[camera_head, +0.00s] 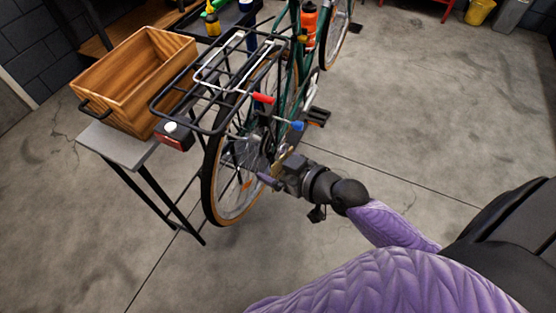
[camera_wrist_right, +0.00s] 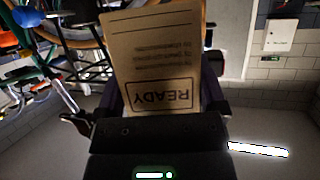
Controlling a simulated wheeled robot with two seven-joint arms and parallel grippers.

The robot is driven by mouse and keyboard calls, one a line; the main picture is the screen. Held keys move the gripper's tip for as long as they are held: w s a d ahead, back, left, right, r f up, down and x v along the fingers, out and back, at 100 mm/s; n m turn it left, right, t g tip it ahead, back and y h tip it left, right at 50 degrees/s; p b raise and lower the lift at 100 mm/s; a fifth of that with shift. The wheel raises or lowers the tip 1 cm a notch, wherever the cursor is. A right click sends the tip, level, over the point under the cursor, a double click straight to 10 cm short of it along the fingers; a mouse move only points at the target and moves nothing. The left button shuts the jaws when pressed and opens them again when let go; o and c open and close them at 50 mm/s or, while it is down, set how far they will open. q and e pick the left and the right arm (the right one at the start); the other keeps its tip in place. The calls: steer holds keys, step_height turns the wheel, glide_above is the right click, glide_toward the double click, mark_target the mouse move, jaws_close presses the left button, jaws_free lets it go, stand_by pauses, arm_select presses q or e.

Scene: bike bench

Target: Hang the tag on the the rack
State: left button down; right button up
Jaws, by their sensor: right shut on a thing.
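The tag (camera_wrist_right: 150,50) is a tan card printed with "READY", which reads upside down in the right wrist view. In the head view I cannot clearly make out the tag. The rack (camera_head: 157,104) is a black tubular carrier with a pale spring clamp, above the rear wheel of a green bicycle. My right gripper is low beside the rear wheel, below and to the right of the rack. My left gripper is not in view.
A wooden crate (camera_head: 113,98) stands on a grey bench (camera_head: 117,144) left of the rack. Red-tipped (camera_head: 263,98) and blue-tipped (camera_head: 297,126) pieces stick out beside the rack. A pedal (camera_head: 318,117) juts out near my right gripper.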

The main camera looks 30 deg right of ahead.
steer(key=shift+w+d, duration=0.15)
steer(key=shift+d, duration=0.05)
steer(key=shift+w+a, duration=0.2)
steer(key=shift+a, duration=0.05)
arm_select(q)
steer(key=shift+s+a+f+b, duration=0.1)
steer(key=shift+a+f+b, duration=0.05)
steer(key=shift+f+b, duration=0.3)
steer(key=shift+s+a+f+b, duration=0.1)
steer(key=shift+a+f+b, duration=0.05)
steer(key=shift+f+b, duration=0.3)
arm_select(e)
steer(key=w+a+f, duration=0.1)
steer(key=w+a, duration=0.5)
steer(key=w, duration=0.1)
steer(key=shift+f, duration=0.25)
steer(key=shift+w, duration=0.1)
